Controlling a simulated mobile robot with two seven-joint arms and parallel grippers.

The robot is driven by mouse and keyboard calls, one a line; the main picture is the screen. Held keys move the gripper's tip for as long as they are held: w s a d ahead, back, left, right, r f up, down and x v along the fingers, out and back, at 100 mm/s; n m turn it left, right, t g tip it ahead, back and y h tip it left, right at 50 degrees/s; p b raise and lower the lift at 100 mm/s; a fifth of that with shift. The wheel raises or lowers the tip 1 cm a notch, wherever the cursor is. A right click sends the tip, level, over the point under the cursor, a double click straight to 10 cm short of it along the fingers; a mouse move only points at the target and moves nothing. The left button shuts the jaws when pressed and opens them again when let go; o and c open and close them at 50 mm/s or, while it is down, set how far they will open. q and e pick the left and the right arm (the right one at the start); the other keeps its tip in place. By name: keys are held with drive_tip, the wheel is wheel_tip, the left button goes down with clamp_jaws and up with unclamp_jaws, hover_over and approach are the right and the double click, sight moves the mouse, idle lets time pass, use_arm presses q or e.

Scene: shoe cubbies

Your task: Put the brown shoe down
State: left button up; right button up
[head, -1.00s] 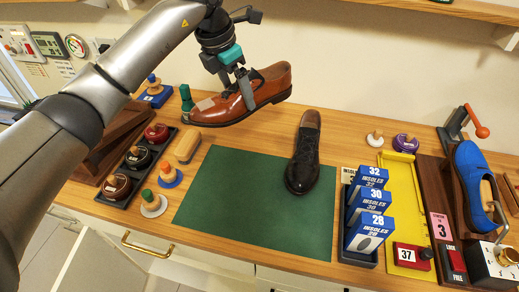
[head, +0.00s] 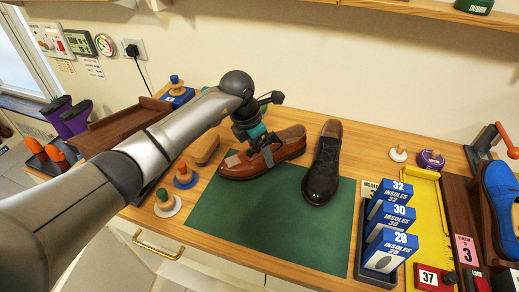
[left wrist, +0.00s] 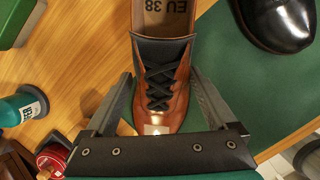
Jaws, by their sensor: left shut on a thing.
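The brown shoe (head: 284,148) is at the back left of the green mat (head: 230,222), next to the black shoe (head: 323,165). Its toe points left and its sole appears to be at the mat or just above it; I cannot tell if it touches. My left gripper (head: 264,153) is over the shoe's middle, shut on its sides. In the left wrist view the brown shoe (left wrist: 158,92) lies between the two fingers (left wrist: 158,105), with its dark laces and an "EU 38" insole showing. My right gripper is not in view.
Insole boxes (head: 390,215) stand right of the mat, beside a yellow tray (head: 432,220). A brush (head: 205,150) and polish stampers (head: 185,176) are left of it. The mat's front part is clear.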

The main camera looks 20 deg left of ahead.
use_arm(q)
drive_tip(key=shift+r, duration=0.1)
drive_tip(key=shift+w, duration=0.1)
drive_tip(key=o, duration=1.4)
drive_tip(key=shift+o, duration=0.2)
